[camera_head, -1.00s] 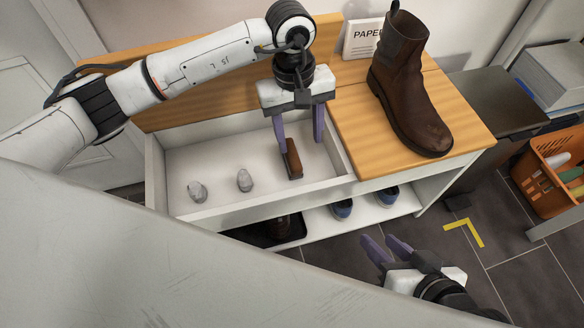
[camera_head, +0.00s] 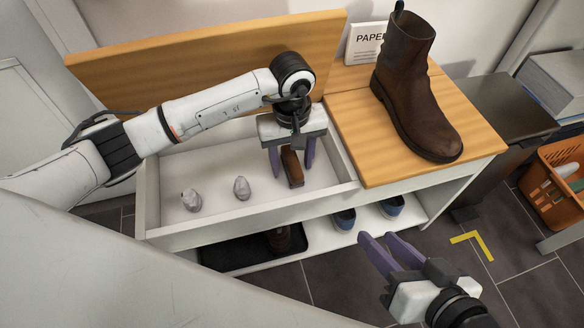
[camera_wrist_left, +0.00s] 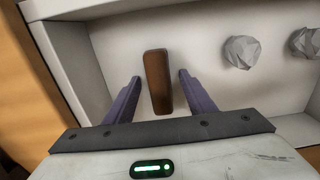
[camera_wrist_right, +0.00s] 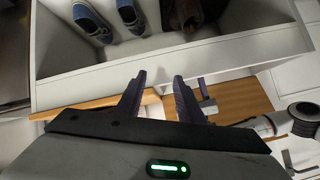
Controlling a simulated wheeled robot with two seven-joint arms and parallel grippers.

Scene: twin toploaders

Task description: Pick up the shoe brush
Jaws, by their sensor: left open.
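The shoe brush (camera_head: 292,168) is a brown block lying in the white bench compartment, near its right end. It also shows in the left wrist view (camera_wrist_left: 158,82). My left gripper (camera_head: 291,172) reaches down into the compartment with its purple fingers open, one on each side of the brush. In the left wrist view (camera_wrist_left: 157,88) there is a gap between the brush and each finger. My right gripper (camera_head: 382,240) is open and empty in front of the bench, above the floor; it also shows in the right wrist view (camera_wrist_right: 158,85).
Two crumpled grey lumps (camera_head: 242,188) (camera_head: 191,200) lie left of the brush. A brown boot (camera_head: 408,85) stands on the wooden top (camera_head: 350,115). The raised wooden lid (camera_head: 200,70) is behind my left arm. Blue shoes (camera_head: 392,206) sit on the lower shelf.

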